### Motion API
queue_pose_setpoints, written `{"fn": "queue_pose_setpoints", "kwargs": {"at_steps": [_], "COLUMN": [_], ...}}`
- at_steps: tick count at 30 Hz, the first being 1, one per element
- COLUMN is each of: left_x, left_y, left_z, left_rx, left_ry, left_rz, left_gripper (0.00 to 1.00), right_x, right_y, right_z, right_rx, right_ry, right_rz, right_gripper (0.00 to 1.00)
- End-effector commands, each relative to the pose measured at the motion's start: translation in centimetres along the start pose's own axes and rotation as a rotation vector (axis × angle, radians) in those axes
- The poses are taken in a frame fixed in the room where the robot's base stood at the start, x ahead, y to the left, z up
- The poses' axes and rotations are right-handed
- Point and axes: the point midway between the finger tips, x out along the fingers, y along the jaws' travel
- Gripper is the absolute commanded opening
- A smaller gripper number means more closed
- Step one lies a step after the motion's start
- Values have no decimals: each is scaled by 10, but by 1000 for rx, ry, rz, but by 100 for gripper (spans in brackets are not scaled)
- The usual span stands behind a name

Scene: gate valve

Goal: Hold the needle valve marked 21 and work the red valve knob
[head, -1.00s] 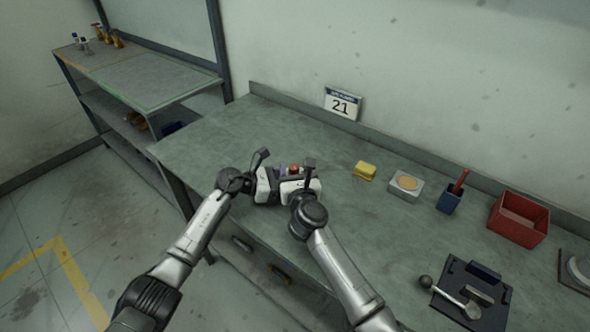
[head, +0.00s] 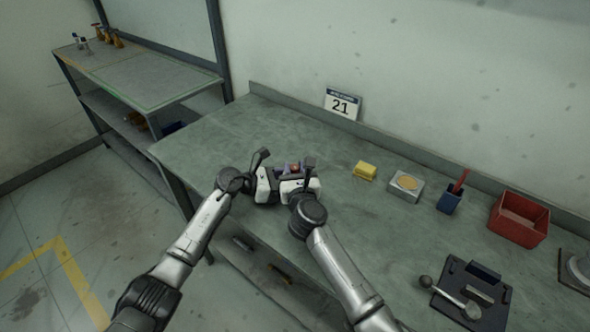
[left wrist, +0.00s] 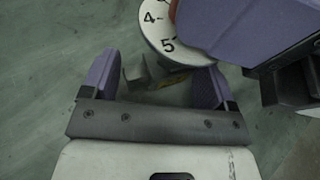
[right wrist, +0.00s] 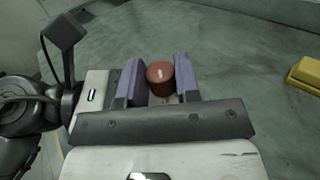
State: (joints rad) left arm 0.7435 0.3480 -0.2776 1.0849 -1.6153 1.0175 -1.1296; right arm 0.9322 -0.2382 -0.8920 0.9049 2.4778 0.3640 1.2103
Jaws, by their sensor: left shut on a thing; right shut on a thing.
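The red valve knob (right wrist: 160,77) sits between the purple fingers of my right gripper (right wrist: 160,84), which is shut on it. The knob also shows small in the head view (head: 295,168). In the left wrist view, a white numbered dial (left wrist: 165,30) showing 4 and 5 lies below a purple finger of my right gripper. My left gripper (left wrist: 155,88) is shut on the grey needle valve body (left wrist: 140,73), mostly hidden between the fingers.
The bench's back left is clear.

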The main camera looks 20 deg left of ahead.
Motion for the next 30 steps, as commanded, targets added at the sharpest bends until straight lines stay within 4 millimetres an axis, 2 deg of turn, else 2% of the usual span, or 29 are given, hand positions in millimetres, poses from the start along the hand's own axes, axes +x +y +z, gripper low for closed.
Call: {"fn": "queue_pose_setpoints", "kwargs": {"at_steps": [13, 25, 26, 30], "left_x": [0, 0, 0, 0], "left_y": [-1, 0, 0, 0], "left_z": [0, -1, -1, -1], "left_rx": [-1, 0, 0, 0], "left_ry": [1, 1, 1, 1], "left_rz": [-2, -1, -1, 0], "left_gripper": [67, 67, 67, 67], "right_x": [1, 0, 0, 0], "right_y": [2, 1, 1, 1], "right_z": [3, 1, 1, 0], "right_rx": [4, -2, -2, -2], "right_ry": [-6, -1, -1, -1], "right_rz": [-120, -138, -138, -138], "right_gripper": [6, 6, 31, 44]}}
